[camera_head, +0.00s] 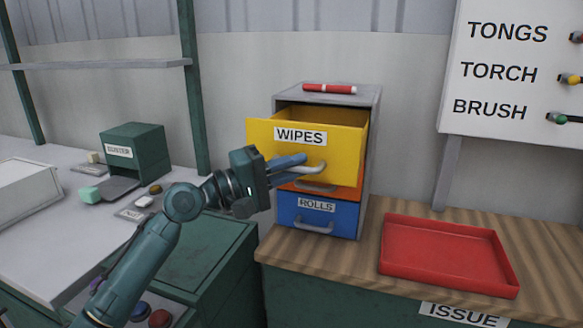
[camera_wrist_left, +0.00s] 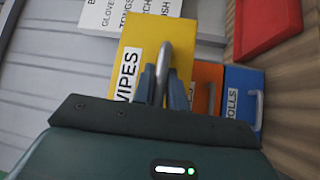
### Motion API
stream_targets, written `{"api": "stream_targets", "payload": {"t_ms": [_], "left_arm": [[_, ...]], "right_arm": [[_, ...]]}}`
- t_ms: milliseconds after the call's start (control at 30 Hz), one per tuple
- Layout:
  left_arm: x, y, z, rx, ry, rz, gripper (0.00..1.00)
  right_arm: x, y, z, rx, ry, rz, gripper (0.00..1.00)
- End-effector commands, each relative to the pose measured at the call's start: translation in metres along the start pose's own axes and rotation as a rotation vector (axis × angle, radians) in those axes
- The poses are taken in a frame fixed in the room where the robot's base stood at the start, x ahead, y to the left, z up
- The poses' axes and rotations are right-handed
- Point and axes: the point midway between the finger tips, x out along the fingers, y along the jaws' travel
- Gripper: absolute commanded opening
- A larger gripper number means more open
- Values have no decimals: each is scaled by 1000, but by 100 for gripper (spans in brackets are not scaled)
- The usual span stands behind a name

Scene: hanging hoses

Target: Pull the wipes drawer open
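The yellow WIPES drawer (camera_head: 335,136) is the top drawer of a grey cabinet (camera_head: 364,97) and stands well out of it, open at the top. Its pale bar handle (camera_head: 316,168) is on the front below the label. My left gripper (camera_head: 296,165) is at this handle. In the left wrist view the handle (camera_wrist_left: 163,55) runs between the two fingers (camera_wrist_left: 163,88), which look closed on it, and the yellow drawer front (camera_wrist_left: 140,38) is just beyond. My right gripper is in neither view.
Below are an orange drawer (camera_head: 345,191) and the blue ROLLS drawer (camera_head: 338,219), both shut. A red cylinder (camera_head: 330,88) lies on the cabinet. A red tray (camera_head: 447,250) is on the wooden bench at right. A white counter with small items is at left.

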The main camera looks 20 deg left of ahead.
Motion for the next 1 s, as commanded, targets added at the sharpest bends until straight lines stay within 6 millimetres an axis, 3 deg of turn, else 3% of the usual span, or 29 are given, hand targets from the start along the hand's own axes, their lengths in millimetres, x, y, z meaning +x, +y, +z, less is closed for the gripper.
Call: {"api": "stream_targets", "payload": {"t_ms": [233, 567, 667, 1000], "left_arm": [[0, 0, 0, 0, 0, 0, 34], [-6, -1, 0, 1, 2, -1, 34], [-20, -3, 0, 1, 2, -3, 34], [-94, -5, 0, 0, 2, -3, 34]], "right_arm": [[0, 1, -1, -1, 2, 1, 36], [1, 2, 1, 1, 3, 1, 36], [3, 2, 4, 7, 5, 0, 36], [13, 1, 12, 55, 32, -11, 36]]}}
